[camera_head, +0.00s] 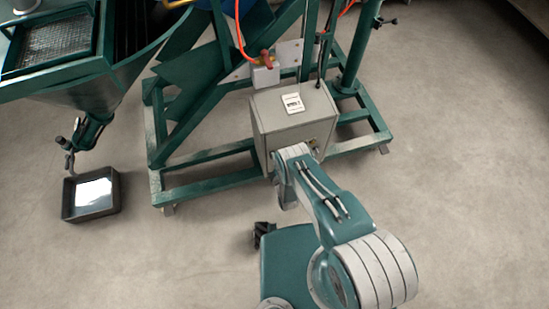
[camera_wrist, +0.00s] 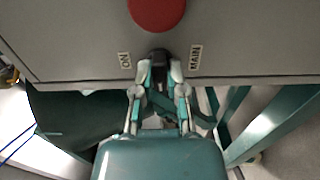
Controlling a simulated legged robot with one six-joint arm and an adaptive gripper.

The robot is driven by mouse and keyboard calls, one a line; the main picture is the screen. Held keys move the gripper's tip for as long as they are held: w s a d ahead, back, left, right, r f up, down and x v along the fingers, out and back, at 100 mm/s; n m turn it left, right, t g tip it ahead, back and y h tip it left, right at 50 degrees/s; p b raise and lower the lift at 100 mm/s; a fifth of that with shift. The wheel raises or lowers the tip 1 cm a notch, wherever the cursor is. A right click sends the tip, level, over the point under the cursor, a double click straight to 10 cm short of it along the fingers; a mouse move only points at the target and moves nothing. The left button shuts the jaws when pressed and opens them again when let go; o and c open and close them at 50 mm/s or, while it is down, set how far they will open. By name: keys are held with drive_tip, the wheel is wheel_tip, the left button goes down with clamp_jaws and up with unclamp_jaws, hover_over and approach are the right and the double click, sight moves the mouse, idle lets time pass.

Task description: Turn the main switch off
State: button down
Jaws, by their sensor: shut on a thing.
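The main switch (camera_wrist: 158,56) is a small dark knob on a grey control box, between two labels, one of which reads MAIN (camera_wrist: 196,57). My gripper (camera_wrist: 159,72) is at the switch in the wrist view, with its fingertips closed on either side of it. The fingers hide part of the knob, so I cannot tell its exact angle. The control box (camera_head: 293,112) also shows in the head view, where my arm reaches its near face. My gripper is hidden there behind my arm.
A red round button (camera_wrist: 157,10) sits on the box just above the switch. The green machine frame (camera_head: 205,185) stands around and behind the box. A dark tray (camera_head: 70,200) lies on the floor at left. The floor (camera_head: 450,150) at right is clear.

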sight(270, 141)
drive_tip(key=shift+w+a+r, duration=0.2)
drive_tip(key=shift+w+a, duration=0.1)
drive_tip(key=shift+a, duration=0.1)
drive_tip(key=c, duration=0.8)
unclamp_jaws()
drive_tip(key=shift+o, duration=0.6)
drive_tip(key=shift+a+f, duration=0.1)
drive_tip(key=shift+a, duration=0.1)
drive_tip(key=shift+d, duration=0.1)
drive_tip(key=shift+d+r, duration=0.2)
drive_tip(key=shift+r, duration=0.25)
drive_tip(key=r, duration=0.8)
drive_tip(key=shift+w+a+r, duration=0.1)
drive_tip(key=shift+a+r, duration=0.2)
drive_tip(key=shift+a, duration=0.05)
drive_tip(key=shift+d+r, duration=0.15)
drive_tip(key=shift+r, duration=0.05)
